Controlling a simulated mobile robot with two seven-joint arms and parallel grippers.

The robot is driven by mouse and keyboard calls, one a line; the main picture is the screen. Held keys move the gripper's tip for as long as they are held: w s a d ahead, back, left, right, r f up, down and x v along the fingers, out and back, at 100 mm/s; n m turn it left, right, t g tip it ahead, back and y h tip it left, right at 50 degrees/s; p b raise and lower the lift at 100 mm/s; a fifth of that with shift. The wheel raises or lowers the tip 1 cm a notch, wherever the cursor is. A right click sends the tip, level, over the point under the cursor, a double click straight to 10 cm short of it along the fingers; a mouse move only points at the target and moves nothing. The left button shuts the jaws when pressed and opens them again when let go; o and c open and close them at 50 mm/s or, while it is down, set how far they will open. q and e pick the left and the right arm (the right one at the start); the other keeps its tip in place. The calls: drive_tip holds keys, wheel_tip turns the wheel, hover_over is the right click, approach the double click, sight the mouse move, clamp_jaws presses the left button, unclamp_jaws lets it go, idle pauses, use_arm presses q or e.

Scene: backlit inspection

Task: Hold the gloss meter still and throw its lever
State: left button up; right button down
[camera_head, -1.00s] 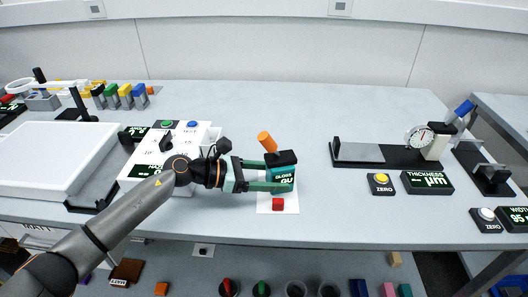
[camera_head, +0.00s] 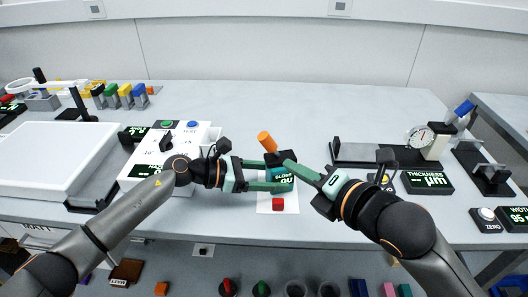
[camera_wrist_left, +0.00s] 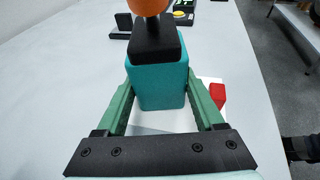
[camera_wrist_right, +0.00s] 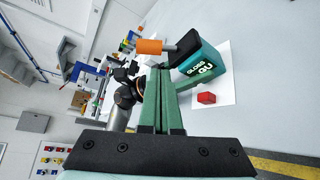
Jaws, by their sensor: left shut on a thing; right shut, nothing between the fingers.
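The gloss meter is a teal box (camera_head: 279,179) with a black top and a display reading GLOSS GU. It stands on a white sheet (camera_head: 264,207). Its lever, an orange cylinder (camera_head: 266,142) on the black top, leans to the left in the head view; it also shows in the right wrist view (camera_wrist_right: 149,46). My left gripper (camera_wrist_left: 158,94) is shut on the teal body, one green finger on each side. My right gripper (camera_head: 288,164) is shut and empty, its fingertips close to the meter's right side near the black top. Whether they touch it I cannot tell.
A red block (camera_head: 278,204) lies on the white sheet in front of the meter. A white panel with buttons (camera_head: 190,138) is on the left. The table behind the meter is clear.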

sight(270, 146)
drive_tip(key=shift+n+g+y, duration=0.5)
drive_tip(key=shift+n+y, duration=0.1)
drive_tip(key=shift+y, duration=0.1)
drive_tip(key=s+a, duration=0.2)
drive_tip(key=s, duration=0.1)
drive_tip(key=shift+s+a+f, duration=0.1)
drive_tip(key=shift+s+a, duration=0.2)
drive_tip(key=shift+w, duration=0.1)
drive_tip(key=w+a, duration=0.3)
drive_tip(key=w, duration=0.5)
drive_tip(key=shift+w+a+f, duration=0.25)
drive_tip(key=shift+w+a, duration=0.05)
drive_tip(key=shift+a, duration=0.05)
